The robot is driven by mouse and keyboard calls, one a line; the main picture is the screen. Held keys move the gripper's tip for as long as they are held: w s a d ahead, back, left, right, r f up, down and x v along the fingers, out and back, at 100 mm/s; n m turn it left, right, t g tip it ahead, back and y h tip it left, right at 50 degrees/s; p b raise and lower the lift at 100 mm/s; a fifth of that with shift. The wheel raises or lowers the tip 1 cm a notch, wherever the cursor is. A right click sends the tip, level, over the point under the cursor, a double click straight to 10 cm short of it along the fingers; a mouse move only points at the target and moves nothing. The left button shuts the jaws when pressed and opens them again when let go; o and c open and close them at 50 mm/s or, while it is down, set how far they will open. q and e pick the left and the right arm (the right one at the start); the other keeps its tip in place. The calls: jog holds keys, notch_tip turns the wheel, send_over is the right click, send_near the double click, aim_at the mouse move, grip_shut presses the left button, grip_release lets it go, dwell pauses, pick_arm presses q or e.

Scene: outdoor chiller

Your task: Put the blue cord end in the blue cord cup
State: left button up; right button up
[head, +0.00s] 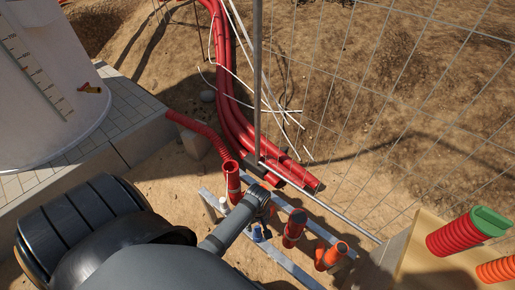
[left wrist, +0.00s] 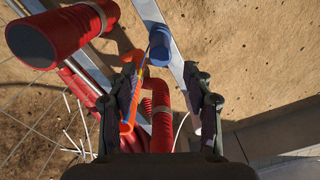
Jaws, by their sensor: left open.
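A small blue cylindrical piece (head: 258,235) shows just below my left gripper (head: 262,222) in the head view, by the metal rails. In the left wrist view the blue piece (left wrist: 160,48) lies beyond the open fingertips of my left gripper (left wrist: 161,76), against a pale rail. I cannot tell whether it is the blue cord end or the blue cord cup. The fingers are apart, and no blue piece is held between them. A red bent pipe (left wrist: 161,115) shows between the fingers, lower in the picture. My right gripper is in neither view.
A red upright cup (head: 232,180), a dark red one (head: 294,228) and an orange one (head: 330,256) stand along the rails. A wire fence (head: 257,80) and red pipes (head: 236,125) are behind. Red and green pipes (head: 470,230) lie at the right.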

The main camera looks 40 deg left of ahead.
pick_arm(q)
jog(key=shift+r, duration=1.9)
jog(key=s+a+r+m+t, duration=0.1)
jog(key=s+r+m+t, duration=0.1)
jog(key=r+m, duration=0.55)
jog(key=s+a+r+m+t, duration=0.1)
jog(key=s+r+m+t, duration=0.1)
jog(key=r+m, duration=0.55)
jog(key=s+a+f+n+g+y, duration=0.1)
jog(key=s+a+f, duration=0.1)
jog(key=f, duration=1.2)
jog(key=s+a+f+n+g, duration=0.1)
jog(key=s+f+n, duration=0.1)
jog(key=f, duration=1.2)
jog(key=s+a+f, duration=0.1)
jog(key=s+f, duration=1.2)
jog(key=s, duration=0.4)
jog(key=shift+f+g+p, duration=0.25)
jog(key=shift+g+p, duration=0.15)
